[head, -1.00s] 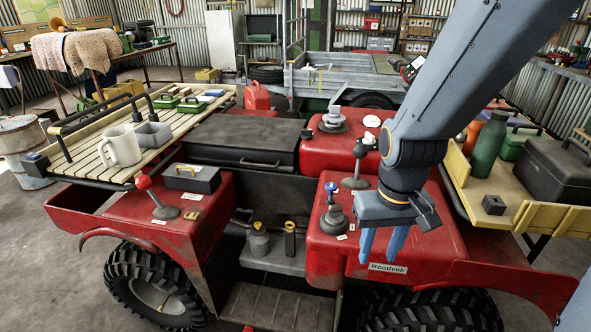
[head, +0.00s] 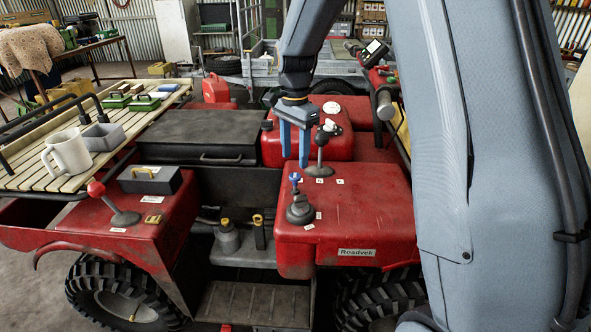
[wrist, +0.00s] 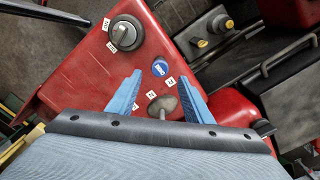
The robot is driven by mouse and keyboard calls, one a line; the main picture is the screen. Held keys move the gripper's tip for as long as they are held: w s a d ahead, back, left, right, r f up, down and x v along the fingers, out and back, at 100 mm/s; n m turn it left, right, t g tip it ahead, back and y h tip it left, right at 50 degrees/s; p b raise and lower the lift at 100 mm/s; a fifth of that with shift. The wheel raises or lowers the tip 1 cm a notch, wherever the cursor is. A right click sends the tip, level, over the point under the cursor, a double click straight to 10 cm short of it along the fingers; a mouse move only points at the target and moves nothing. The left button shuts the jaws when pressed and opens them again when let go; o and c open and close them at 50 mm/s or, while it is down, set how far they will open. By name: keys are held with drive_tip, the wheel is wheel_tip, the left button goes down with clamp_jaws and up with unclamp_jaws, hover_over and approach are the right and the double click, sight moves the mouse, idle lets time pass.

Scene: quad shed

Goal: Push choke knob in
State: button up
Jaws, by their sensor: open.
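A small blue round-topped knob (head: 295,178), which I take as the choke knob, stands up from the red cowl (head: 350,215). It rises by a grey-black round fitting (head: 300,212). In the wrist view the blue knob (wrist: 159,67) shows a white marking on its face, just beyond and between my fingertips. How far it sticks out is hard to tell. My gripper (head: 294,161) is open and empty, pointing down. In the head view its blue fingertips are a little above the knob, apart from it; the wrist view shows both fingers too (wrist: 159,78).
A lever with a grey boot (head: 319,168) stands close to the fingers, its base showing between them in the wrist view (wrist: 162,106). A red-knobbed lever (head: 119,208) is on the left. A black box (head: 195,137) lies left of the gripper.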

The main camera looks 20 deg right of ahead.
sight(295, 175)
wheel_tip(295, 175, down, 6)
drive_tip(key=shift+p, duration=0.55)
clamp_jaws()
